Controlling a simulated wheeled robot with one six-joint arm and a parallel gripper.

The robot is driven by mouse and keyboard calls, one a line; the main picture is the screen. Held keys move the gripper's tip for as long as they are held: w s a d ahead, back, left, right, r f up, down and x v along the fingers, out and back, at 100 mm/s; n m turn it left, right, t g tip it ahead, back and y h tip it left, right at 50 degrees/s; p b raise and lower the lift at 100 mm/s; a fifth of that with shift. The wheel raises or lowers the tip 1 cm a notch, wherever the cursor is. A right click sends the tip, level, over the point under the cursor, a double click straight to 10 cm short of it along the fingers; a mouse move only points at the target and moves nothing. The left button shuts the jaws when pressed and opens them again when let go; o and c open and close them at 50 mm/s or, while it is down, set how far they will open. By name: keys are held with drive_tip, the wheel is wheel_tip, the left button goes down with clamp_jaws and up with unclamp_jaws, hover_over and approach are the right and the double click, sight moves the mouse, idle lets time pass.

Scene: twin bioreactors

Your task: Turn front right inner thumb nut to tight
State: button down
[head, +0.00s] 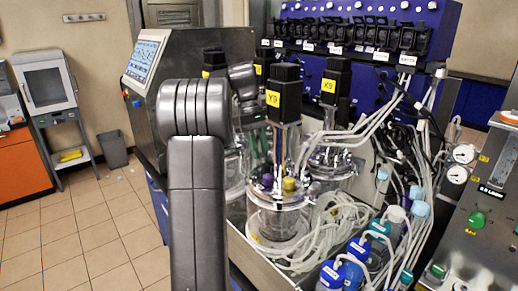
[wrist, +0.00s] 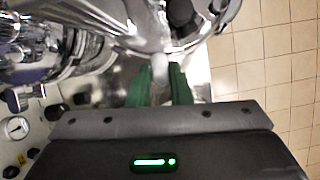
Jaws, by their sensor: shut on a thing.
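In the wrist view, the two green fingers of my gripper (wrist: 160,76) close around a small pale nut-like piece (wrist: 160,62) at the rim of a shiny metal lid (wrist: 165,22). This is the thumb nut as far as I can see; its far side is hidden and its tightness cannot be told. In the head view, the nearest glass bioreactor (head: 278,222) stands right of my arm, with a metal head plate and a black motor labelled YB (head: 285,95).
A second bioreactor with a black motor (head: 337,90) stands behind to the right. Coiled clear tubing (head: 330,232) and blue-capped bottles (head: 355,262) crowd the bench. A steel control cabinet with a screen (head: 146,58) is behind my arm.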

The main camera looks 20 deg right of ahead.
drive_tip(key=shift+m, duration=0.4)
drive_tip(key=c, duration=1.3)
unclamp_jaws()
